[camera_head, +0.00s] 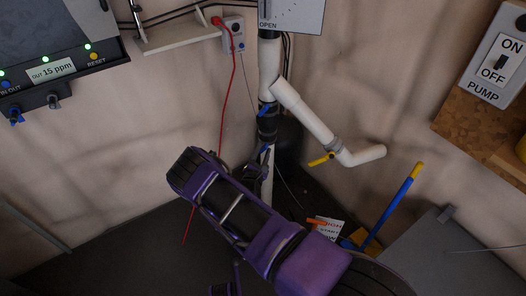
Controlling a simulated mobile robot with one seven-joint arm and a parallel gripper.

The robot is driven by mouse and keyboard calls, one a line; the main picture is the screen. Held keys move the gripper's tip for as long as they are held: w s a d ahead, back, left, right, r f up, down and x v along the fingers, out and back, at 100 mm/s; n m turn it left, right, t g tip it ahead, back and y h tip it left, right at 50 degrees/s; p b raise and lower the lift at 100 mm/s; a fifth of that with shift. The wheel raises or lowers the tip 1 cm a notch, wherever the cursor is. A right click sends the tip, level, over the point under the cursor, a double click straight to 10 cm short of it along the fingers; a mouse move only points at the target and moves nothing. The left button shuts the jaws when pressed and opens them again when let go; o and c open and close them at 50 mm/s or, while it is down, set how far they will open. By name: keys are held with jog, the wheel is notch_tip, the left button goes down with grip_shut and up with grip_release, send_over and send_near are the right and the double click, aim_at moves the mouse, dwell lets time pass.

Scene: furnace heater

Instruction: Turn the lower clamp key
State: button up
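A white vertical pipe (268,62) stands near the wall corner with dark clamp bands around it. A small blue key (265,110) sits on the upper dark section. A lower blue key (265,149) shows on the pipe just below that section, small and partly hidden. My purple arm crosses the lower middle of the view, in front of the pipe's foot. A small dark end part (252,172) beside the pipe, just below the lower key, may be my gripper. Its fingers cannot be made out, nor whether it touches the key.
A red cable (230,95) hangs from a wall socket (234,34). A blue-handled tool (393,207) leans at right near a grey box (440,255). A pump switch (497,68) is upper right.

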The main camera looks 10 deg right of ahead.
jog(key=shift+o, duration=0.3)
jog(key=p+v, duration=0.1)
jog(key=v, duration=1.6)
jog(key=shift+a+p, duration=0.2)
jog(key=shift+p, duration=0.1)
jog(key=shift+s, duration=0.15)
